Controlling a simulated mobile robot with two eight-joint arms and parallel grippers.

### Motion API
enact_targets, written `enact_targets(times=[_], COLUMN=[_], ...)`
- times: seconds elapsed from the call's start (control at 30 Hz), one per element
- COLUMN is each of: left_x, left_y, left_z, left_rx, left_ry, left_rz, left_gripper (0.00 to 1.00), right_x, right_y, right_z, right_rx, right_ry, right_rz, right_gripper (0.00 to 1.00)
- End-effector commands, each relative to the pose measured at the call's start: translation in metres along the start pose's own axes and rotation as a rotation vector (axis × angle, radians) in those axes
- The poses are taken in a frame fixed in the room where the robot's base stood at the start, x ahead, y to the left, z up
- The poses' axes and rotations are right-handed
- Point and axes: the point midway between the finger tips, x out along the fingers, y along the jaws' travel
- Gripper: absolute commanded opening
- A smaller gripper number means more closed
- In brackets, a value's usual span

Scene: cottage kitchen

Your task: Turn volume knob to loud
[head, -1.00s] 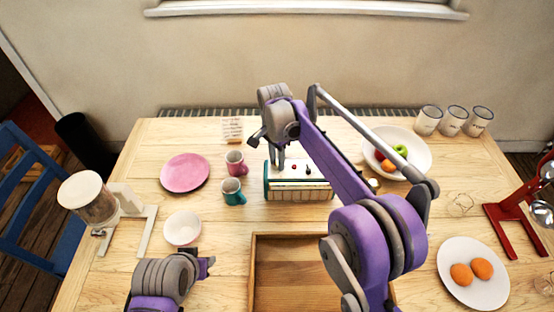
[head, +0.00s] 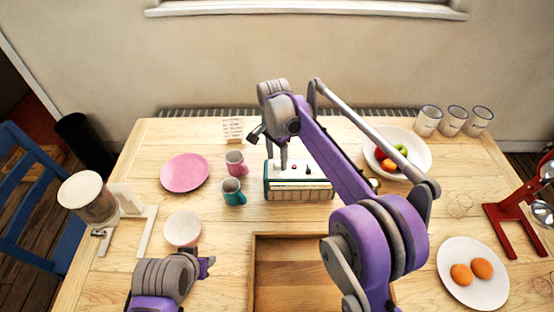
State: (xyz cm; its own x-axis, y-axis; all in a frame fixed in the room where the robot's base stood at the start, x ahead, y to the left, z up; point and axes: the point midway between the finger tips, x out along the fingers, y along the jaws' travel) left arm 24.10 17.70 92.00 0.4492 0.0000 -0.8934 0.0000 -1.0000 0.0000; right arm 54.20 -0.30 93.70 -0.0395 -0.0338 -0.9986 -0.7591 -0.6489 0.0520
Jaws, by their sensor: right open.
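A teal and cream radio (head: 299,189) stands on the table in the middle of the head view, with small knobs on its top, a red one (head: 294,167) and a dark one (head: 308,168). I cannot tell which is the volume knob or how it is set. My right gripper (head: 284,166) points down at the top left part of the radio, open, its fingers seen nearly edge-on. I cannot tell if it touches a knob. My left gripper (head: 209,266) is low at the left, away from the radio; its jaws are unclear.
Teal (head: 232,193) and pink (head: 236,163) mugs stand just left of the radio. A wooden tray (head: 290,238) lies in front. A fruit bowl (head: 418,166) is at right, behind my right arm. A pink plate (head: 185,172) and white bowl (head: 183,229) are at left.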

Motion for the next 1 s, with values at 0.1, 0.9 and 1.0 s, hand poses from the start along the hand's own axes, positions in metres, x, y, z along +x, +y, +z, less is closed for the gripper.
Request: enact_targets(times=[0.1,0.9,1.0], left_x=[-0.002,-0.008,-0.009], left_y=[0.0,0.0,0.0], left_z=[-0.002,-0.008,-0.008], left_rx=[0.0,0.0,0.0], left_ry=[0.001,0.006,0.006], left_rz=[0.0,0.0,0.0], left_gripper=[0.44,0.44,0.44], right_x=[-0.024,-0.095,-0.095], right_y=[0.0,0.0,0.0], right_z=[0.0,0.0,0.0], right_rx=[0.0,0.0,0.0], right_ry=[0.0,0.0,0.0], right_rz=[0.0,0.0,0.0], right_gripper=[0.63,0.63,0.63])
